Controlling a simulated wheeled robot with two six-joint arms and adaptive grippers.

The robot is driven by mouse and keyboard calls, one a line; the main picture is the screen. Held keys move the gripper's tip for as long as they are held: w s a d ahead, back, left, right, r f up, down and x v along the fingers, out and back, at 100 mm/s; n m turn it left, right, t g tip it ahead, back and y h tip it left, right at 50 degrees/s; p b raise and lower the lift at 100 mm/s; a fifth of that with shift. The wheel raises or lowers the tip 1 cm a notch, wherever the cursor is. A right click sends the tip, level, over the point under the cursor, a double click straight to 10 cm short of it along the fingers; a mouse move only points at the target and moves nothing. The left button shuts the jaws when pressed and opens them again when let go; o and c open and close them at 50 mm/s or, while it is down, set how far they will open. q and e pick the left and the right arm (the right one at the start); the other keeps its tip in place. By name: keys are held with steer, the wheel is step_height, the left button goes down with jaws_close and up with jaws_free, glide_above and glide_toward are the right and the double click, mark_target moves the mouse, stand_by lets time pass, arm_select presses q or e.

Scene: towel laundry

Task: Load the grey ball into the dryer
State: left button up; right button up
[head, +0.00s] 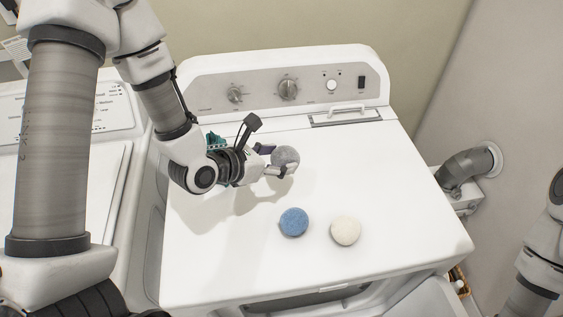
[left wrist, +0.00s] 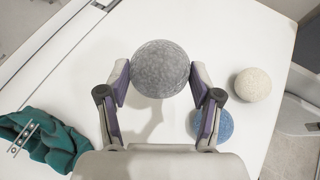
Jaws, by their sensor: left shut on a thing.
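The grey ball (head: 285,156) is held between the fingers of my left gripper (head: 277,160), above the dryer top. In the left wrist view the grey ball (left wrist: 160,68) sits between both finger pads of the left gripper (left wrist: 160,85). A shadow lies below it on the white surface. The dryer (head: 400,190) is white, with a knob panel at the back. At its front edge, an opening (head: 325,298) shows in part, and what looks like its lowered door (head: 430,300) sticks out at the bottom right. My right gripper is out of view; only part of that arm shows at the right edge.
A blue ball (head: 294,222) and a cream ball (head: 345,230) lie on the dryer top, in front of the left gripper. A teal cloth (left wrist: 45,140) lies at the left in the wrist view. A second white machine (head: 110,180) stands at the left. A grey vent pipe (head: 468,167) is at the right.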

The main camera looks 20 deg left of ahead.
arm_select(q)
steer(key=f, duration=0.1)
steer(key=s+d+f, duration=0.1)
steer(key=f, duration=0.1)
steer(key=f+p, duration=0.1)
steer(key=f, duration=0.1)
steer(key=shift+s+d, duration=0.15)
steer(key=f, duration=0.4)
steer(key=shift+w+a+f, duration=0.15)
steer(key=shift+w+a, duration=0.2)
steer(key=shift+a, duration=0.05)
steer(key=shift+s+d, duration=0.2)
steer(key=shift+d, duration=0.05)
steer(key=shift+f, duration=0.1)
steer(key=o, duration=1)
steer(key=shift+c, duration=0.2)
steer(key=shift+o, duration=0.7)
steer(key=shift+w+a, duration=0.15)
